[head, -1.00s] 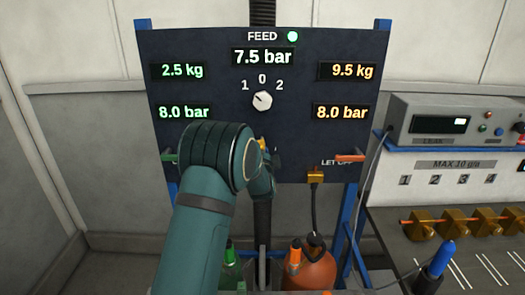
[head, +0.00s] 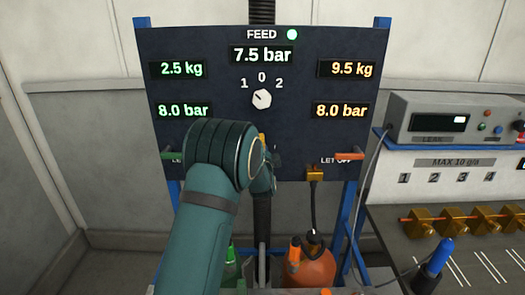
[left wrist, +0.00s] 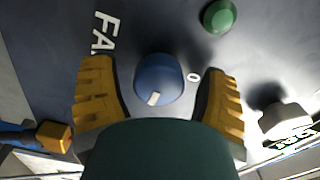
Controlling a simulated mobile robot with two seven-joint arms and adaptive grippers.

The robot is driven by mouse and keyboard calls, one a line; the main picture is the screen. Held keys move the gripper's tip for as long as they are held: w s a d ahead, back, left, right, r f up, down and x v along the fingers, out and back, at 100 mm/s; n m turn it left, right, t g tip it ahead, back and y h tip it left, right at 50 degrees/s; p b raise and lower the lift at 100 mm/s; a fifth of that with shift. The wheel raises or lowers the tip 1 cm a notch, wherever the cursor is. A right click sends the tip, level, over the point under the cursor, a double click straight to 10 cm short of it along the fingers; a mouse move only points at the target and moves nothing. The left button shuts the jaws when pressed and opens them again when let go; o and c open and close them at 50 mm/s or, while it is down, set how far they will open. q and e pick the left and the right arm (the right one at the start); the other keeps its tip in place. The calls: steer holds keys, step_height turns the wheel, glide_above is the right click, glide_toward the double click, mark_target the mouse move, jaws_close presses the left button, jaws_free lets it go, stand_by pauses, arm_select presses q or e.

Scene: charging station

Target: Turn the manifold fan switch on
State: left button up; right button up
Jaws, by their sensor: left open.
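A blue rotary switch (left wrist: 157,76) with a white pointer mark sits on the dark panel (left wrist: 60,50) in the left wrist view. Part of a label reading "FA" is on one side of it and a "0" on the other. My left gripper (left wrist: 156,88) is open, with a yellow finger on each side of the switch; I cannot tell whether they touch it. In the head view my arm hides the blue switch, and only a little of my left gripper (head: 264,147) shows. My right gripper is in neither view.
A white selector knob (head: 262,99) sits above my arm, under the 7.5 bar display (head: 262,55). Orange (head: 349,156) and green (head: 172,155) handles flank the panel. Bottles (head: 312,267) stand below. A bench with brass fittings (head: 465,218) is at right.

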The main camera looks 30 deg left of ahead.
arm_select(q)
steer(key=shift+s, duration=0.15)
steer(key=v, duration=1.1)
steer(key=shift+s+d, duration=0.3)
steer(key=shift+d, duration=0.05)
steer(key=shift+f, duration=0.15)
